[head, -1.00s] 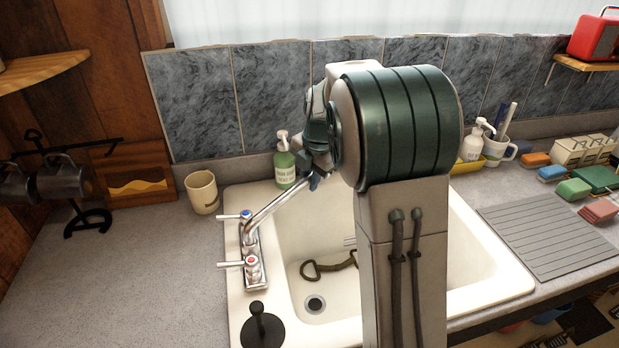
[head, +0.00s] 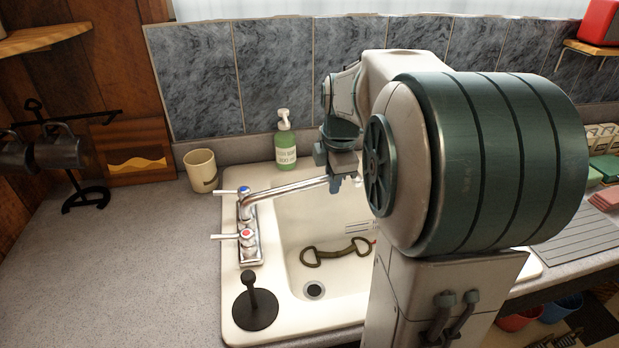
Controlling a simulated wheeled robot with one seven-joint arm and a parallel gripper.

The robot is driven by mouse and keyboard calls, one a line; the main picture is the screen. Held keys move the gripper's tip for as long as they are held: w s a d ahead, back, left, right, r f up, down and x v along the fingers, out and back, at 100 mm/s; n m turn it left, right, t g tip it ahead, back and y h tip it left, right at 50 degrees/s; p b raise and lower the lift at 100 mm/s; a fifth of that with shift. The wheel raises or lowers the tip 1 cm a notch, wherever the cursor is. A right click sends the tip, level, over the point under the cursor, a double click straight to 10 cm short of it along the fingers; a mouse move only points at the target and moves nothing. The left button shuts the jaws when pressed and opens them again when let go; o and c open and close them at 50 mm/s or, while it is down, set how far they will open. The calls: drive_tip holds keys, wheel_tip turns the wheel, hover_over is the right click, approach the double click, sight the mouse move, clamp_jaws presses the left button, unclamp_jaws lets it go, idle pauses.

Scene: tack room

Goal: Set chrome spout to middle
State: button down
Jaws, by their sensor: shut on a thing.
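The chrome spout (head: 292,189) comes from the faucet base on the sink's left rim and reaches right over the white basin (head: 290,241), tilted slightly toward the back. My gripper (head: 336,182) is at the spout's free end, pointing down, and is shut on it. The fingertips and the spout's tip are partly hidden by my gripper. The faucet has a blue-marked handle (head: 245,190) behind and a red-marked handle (head: 247,235) in front.
A green soap bottle (head: 286,145) stands behind the spout, and a cream mug (head: 201,170) at the back left. A bit-like metal piece (head: 335,252) lies in the basin near the drain. My arm hides the basin's right side.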

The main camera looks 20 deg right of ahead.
drive_tip(key=shift+s, duration=0.25)
drive_tip(key=c, duration=1.3)
unclamp_jaws()
drive_tip(key=shift+c, duration=0.2)
drive_tip(key=shift+r, duration=0.1)
wheel_tip(320, 180, up, 13)
drive_tip(key=s, duration=0.2)
drive_tip(key=shift+s+a+r, duration=0.2)
drive_tip(key=shift+s, duration=0.1)
drive_tip(key=s+a+f+m, duration=0.6)
drive_tip(key=s+f+m, duration=0.1)
drive_tip(key=f+m, duration=0.1)
drive_tip(key=s+a+f+m, duration=0.5)
drive_tip(key=s+f+m, duration=0.2)
drive_tip(key=f+m, duration=0.1)
drive_tip(key=shift+a+f+m+t, duration=0.3)
drive_tip(key=shift+a+f+t, duration=0.1)
drive_tip(key=shift+f, duration=0.15)
